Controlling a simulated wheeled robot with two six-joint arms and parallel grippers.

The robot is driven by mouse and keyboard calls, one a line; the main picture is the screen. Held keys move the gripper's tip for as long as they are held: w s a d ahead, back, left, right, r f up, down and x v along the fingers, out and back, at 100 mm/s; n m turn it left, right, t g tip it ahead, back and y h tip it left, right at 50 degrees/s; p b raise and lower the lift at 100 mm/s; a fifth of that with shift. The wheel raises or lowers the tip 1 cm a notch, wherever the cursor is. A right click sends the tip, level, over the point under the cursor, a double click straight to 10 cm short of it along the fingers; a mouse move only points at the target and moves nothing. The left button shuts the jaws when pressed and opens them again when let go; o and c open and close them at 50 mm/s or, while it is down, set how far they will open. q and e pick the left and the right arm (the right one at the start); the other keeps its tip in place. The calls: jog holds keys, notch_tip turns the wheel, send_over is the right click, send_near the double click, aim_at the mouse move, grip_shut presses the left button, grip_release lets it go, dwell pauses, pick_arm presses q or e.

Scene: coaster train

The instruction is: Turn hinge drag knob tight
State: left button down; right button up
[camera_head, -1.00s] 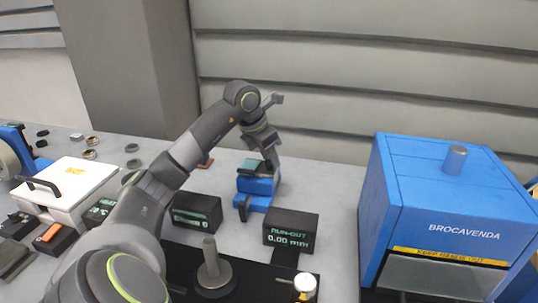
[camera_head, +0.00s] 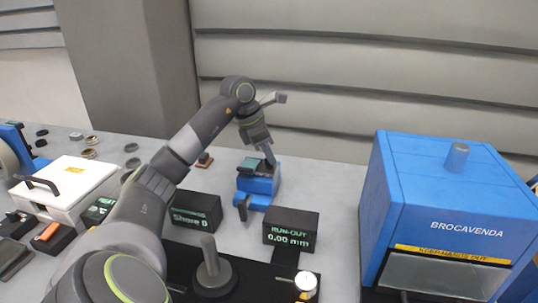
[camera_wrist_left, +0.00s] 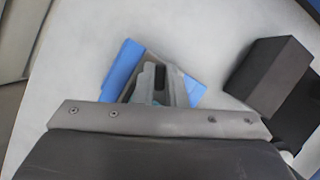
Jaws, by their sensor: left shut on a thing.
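A small blue device (camera_head: 262,187) with a teal-grey top (camera_head: 250,166) stands on the grey bench. The hinge drag knob cannot be made out, as the fingers and the gripper's own body hide that spot. My right gripper is not in view.
A black run-out display (camera_head: 290,231) reading 0.00 mm stands in front of the device, with another black display (camera_head: 195,211) to its left. A large blue machine (camera_head: 440,200) stands at the right. A dark upright post (camera_head: 211,258) rises in front.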

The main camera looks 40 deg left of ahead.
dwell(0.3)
pick_arm(q)
jog(key=c, duration=1.5)
grip_release()
jog(key=shift+p+v, duration=0.8)
jog(key=shift+v, duration=7.95)
jog(key=shift+a+f, duration=0.1)
jog(key=shift+a, duration=0.05)
